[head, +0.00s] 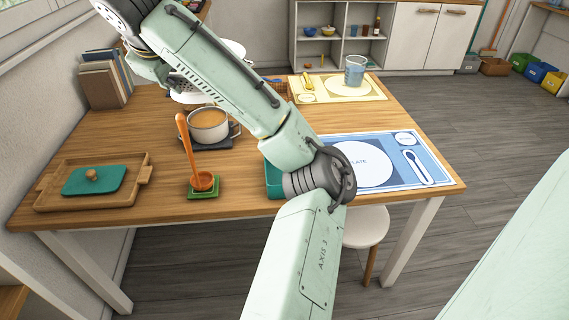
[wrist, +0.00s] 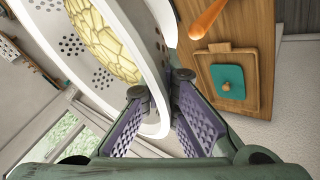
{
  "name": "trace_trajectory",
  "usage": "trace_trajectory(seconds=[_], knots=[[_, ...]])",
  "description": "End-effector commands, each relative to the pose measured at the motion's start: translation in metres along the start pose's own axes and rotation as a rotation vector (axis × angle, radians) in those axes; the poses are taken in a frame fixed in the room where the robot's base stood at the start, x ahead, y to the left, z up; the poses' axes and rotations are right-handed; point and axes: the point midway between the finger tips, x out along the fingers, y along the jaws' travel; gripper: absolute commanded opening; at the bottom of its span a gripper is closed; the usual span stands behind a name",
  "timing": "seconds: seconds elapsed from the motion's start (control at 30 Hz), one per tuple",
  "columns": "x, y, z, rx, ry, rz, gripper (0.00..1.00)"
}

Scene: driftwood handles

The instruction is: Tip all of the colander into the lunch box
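The white colander (wrist: 150,75) fills the upper left of the wrist view, tilted in that picture, with round drain holes. Pale yellow pieces (wrist: 105,45) are packed inside it. My gripper (wrist: 160,88) has its purple-padded fingers on either side of the colander's rim and appears shut on it. In the head view the colander (head: 184,97) shows only in part behind my arm, above the table's far side; my gripper is hidden there. A teal box (head: 273,180), likely the lunch box, stands at the table's front middle, mostly hidden by my arm; its inside is not visible.
A pot of orange soup (head: 208,120) and an orange ladle in a rest (head: 203,183) stand left of my arm. A wooden tray (head: 50,194) with a teal lid (head: 93,181) lies front left. A blue place mat (head: 400,181) lies right; a glass (head: 354,72) stands behind.

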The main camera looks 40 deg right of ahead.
Motion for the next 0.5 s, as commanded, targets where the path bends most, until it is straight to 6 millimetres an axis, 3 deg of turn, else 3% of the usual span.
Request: trace_trajectory(seconds=[0.5], knots=[[0.004, 0.004, 0.019, 0.125, 0.138, -0.051, 0.0]])
